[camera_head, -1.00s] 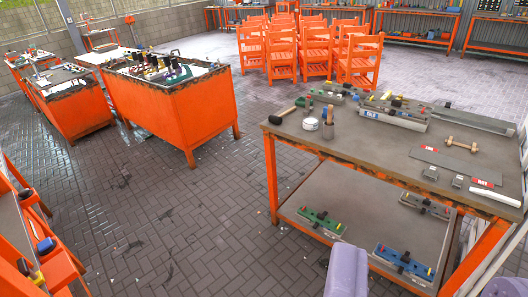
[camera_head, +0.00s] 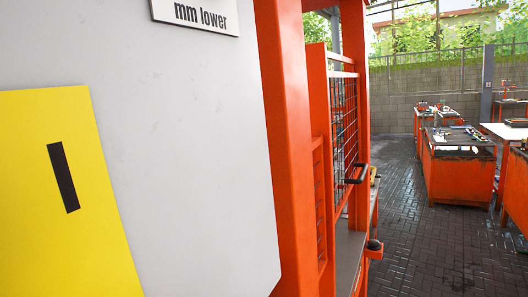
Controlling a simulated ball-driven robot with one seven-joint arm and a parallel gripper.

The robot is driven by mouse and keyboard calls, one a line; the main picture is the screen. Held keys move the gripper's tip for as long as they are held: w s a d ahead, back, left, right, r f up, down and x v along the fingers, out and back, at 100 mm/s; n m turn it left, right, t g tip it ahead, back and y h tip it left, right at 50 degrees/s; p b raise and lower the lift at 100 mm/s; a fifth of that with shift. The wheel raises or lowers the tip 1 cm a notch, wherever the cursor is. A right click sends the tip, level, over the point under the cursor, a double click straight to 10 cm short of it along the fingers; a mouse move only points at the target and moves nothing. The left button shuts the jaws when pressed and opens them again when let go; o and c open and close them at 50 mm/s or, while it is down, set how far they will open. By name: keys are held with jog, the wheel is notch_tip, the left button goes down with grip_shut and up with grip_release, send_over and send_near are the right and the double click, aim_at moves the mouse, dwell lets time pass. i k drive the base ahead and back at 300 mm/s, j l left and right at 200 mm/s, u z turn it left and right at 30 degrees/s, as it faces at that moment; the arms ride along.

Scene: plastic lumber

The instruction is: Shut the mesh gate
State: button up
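The mesh gate (camera_head: 340,112) shows in the head camera view, right of centre, in an orange frame behind a thick orange post (camera_head: 285,120). It is seen at a steep angle. A dark handle (camera_head: 357,174) sticks out from its right side at its lower part. A grey bench surface (camera_head: 348,258) lies below the mesh. I cannot tell from this angle how far the gate stands open or shut. My gripper is not in view.
A large white panel (camera_head: 190,130) with a yellow sign (camera_head: 60,200) and a "mm lower" label (camera_head: 196,14) fills the left, very close. A black knob (camera_head: 375,246) juts from the orange frame. Brick floor (camera_head: 420,255) is clear at right, before orange workbenches (camera_head: 458,170).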

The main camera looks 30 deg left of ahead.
aim_at(338, 210)
jog(key=i+l+u, duration=0.2)
jog(key=l+u, duration=0.25)
jog(key=l, duration=0.15)
jog(key=i+l, duration=0.25)
jog(key=i, duration=0.25)
jog(key=i+l, duration=0.25)
jog(key=i, duration=0.3)
jog(key=i+l, duration=0.2)
jog(key=i, duration=0.3)
jog(key=i+l+u, duration=0.1)
jog(key=i+l, duration=0.15)
jog(key=i, duration=0.3)
jog(key=i+l, duration=0.3)
jog(key=i, duration=0.2)
jog(key=i+j, duration=0.15)
jog(key=i, duration=0.3)
